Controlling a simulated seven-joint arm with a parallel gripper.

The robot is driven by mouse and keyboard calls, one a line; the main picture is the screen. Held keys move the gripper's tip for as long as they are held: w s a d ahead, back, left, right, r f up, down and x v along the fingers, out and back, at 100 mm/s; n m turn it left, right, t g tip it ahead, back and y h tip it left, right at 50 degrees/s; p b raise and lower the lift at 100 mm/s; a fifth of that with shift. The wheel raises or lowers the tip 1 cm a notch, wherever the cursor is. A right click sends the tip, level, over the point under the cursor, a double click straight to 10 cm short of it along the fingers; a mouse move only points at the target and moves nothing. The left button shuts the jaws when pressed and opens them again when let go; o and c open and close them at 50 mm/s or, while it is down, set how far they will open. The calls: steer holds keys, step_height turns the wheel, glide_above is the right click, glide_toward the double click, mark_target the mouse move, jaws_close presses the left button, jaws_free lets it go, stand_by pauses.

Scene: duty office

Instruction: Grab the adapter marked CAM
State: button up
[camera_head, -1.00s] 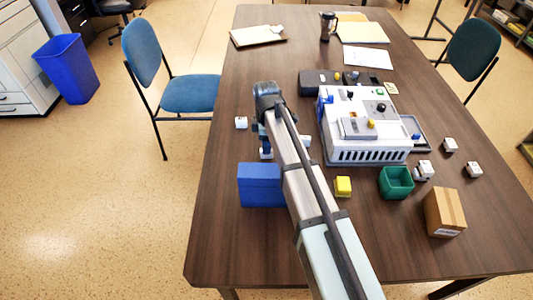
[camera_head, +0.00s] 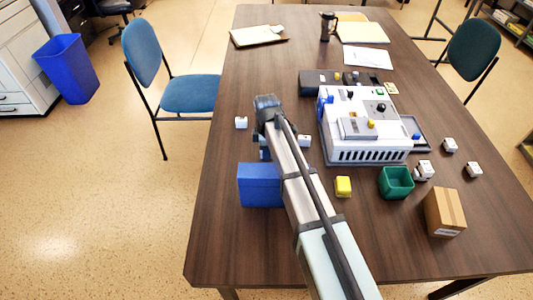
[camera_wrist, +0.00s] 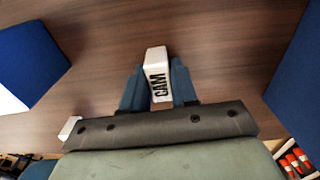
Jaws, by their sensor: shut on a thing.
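The white adapter (camera_wrist: 156,62) with black CAM lettering stands between the two blue fingers of my gripper (camera_wrist: 157,72) in the wrist view. The fingers press on its two sides, and the lettering faces the camera. Whether it touches the table I cannot tell. In the head view my gripper (camera_head: 264,147) is beside the far side of the blue box (camera_head: 260,186), largely hidden by my arm. The adapter cannot be made out there.
Other white adapters lie left of my gripper (camera_head: 241,123), just right of it (camera_head: 304,141) and at the table's right (camera_head: 450,145). A white device (camera_head: 362,125), yellow block (camera_head: 343,187), green bin (camera_head: 396,183) and cardboard box (camera_head: 444,212) stand to the right.

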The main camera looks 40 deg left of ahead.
jaws_close()
steer(key=shift+r, duration=0.1)
